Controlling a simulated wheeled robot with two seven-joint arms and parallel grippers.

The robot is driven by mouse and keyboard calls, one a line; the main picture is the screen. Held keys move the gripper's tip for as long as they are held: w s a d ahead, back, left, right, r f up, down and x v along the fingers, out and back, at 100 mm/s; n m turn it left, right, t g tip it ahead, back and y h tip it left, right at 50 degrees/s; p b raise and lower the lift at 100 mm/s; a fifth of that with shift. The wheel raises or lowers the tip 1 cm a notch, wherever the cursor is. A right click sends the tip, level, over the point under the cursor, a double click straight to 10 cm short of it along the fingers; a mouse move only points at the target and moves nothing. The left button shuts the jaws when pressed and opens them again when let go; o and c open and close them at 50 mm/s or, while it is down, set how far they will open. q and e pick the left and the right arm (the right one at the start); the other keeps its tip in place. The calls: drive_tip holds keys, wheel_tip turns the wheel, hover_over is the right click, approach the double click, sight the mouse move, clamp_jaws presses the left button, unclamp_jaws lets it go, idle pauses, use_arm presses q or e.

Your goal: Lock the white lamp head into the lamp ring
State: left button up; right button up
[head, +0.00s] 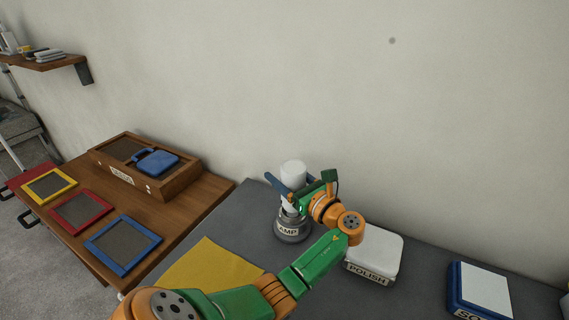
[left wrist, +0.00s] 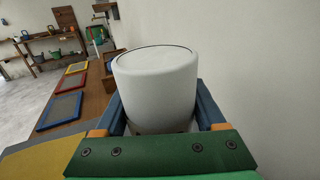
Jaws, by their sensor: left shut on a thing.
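The white lamp head (head: 293,173) is a smooth cylinder held upright by my left gripper (head: 287,187). In the left wrist view the lamp head (left wrist: 155,85) fills the space between the two blue fingers, which are shut on its sides. The grey lamp ring (head: 292,228), with a label of which "AMP" can be read, stands on the grey bench directly below. The lamp head's lower part reaches down to the ring's top. The gripper partly hides the join, so I cannot tell whether they are locked. My right gripper is in neither view.
A yellow cloth (head: 208,279) lies left of the ring. A white pad on a "POLISH" base (head: 373,252) stands close to its right, with a blue-edged tray (head: 482,289) farther right. A wooden table (head: 205,204) with coloured frames adjoins at left. The wall rises close behind.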

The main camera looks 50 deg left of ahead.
use_arm(q)
drive_tip(key=shift+f, duration=0.25)
idle(0.4)
drive_tip(key=shift+f+b, duration=0.75)
drive_tip(key=shift+f, duration=0.05)
drive_tip(key=shift+p, duration=0.35)
drive_tip(key=shift+f, duration=0.1)
drive_tip(key=o, duration=0.7)
clamp_jaws()
drive_tip(key=shift+s+n+g, duration=0.2)
drive_tip(key=shift+n+g, duration=0.45)
drive_tip(key=shift+g, duration=0.35)
drive_tip(key=shift+s+n+g, duration=0.2)
drive_tip(key=shift+n+g, duration=0.45)
drive_tip(key=shift+g, duration=0.35)
drive_tip(key=o, duration=0.8)
unclamp_jaws()
